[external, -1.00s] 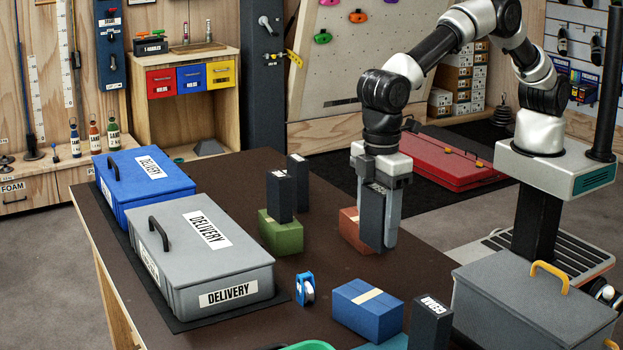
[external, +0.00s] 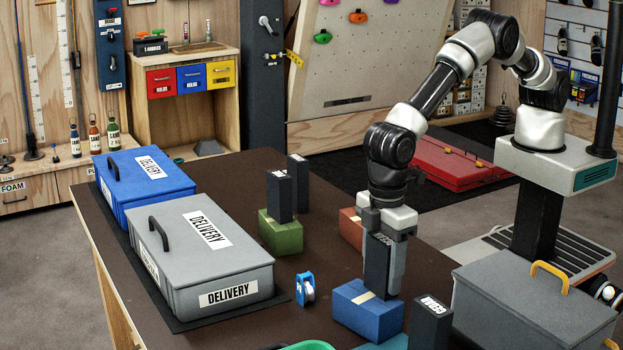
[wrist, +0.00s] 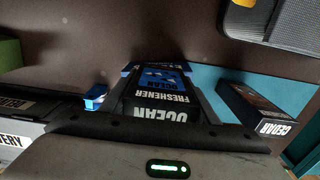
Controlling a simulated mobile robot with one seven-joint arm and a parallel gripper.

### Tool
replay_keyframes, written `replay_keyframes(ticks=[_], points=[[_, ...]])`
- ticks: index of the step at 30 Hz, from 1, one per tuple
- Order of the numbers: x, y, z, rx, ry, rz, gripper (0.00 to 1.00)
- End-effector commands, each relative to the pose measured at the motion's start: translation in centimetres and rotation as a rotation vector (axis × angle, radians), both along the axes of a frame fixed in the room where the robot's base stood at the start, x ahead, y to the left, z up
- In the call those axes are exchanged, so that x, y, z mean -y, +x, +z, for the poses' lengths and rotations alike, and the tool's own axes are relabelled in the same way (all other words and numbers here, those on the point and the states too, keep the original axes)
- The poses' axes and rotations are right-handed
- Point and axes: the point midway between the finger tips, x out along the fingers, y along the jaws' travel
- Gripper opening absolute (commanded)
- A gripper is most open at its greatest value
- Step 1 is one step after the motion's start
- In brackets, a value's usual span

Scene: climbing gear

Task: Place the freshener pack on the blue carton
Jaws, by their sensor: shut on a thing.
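My gripper (external: 384,284) is shut on a dark freshener pack (external: 376,262), held upright between its fingers. In the wrist view the pack (wrist: 160,104) shows white "OCEAN FRESHENER" lettering between the fingers. The blue carton (external: 356,316), with a pale tape strip on top, sits on the dark table directly below. The pack's lower end overlaps the carton's top in the external view; I cannot tell whether they touch. The pack and fingers hide part of the carton.
A dark "CEDAR" pack (external: 430,324) stands right of the carton. A blue tape-like roll (external: 305,289) is to its left. Behind are a green carton (external: 281,236) with dark packs by it and a reddish carton (external: 350,226). A grey delivery box (external: 205,262) stands left.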

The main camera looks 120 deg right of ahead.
Motion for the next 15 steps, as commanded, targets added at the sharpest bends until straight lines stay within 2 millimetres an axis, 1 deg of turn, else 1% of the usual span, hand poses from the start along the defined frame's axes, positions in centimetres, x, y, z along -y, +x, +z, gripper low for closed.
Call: replay_keyframes(ticks=[3, 6, 7, 9, 10, 15], points=[[0.0, 0.02, 0.04, 0.0, 0.0, 0.0, 0.3], [0.0, 0.01, -0.32, 0.0, 0.0, 0.0, 0.3], [0.01, 0.0, -0.23, 0.0, 0.0, 0.0, 0.58], [0.01, 0.0, -0.18, 0.0, 0.0, -0.001, 0.7], [0.01, -0.01, -0.18, 0.0, 0.0, -0.001, 0.73], [0.01, -0.01, -0.17, -0.001, 0.0, -0.001, 0.73]])
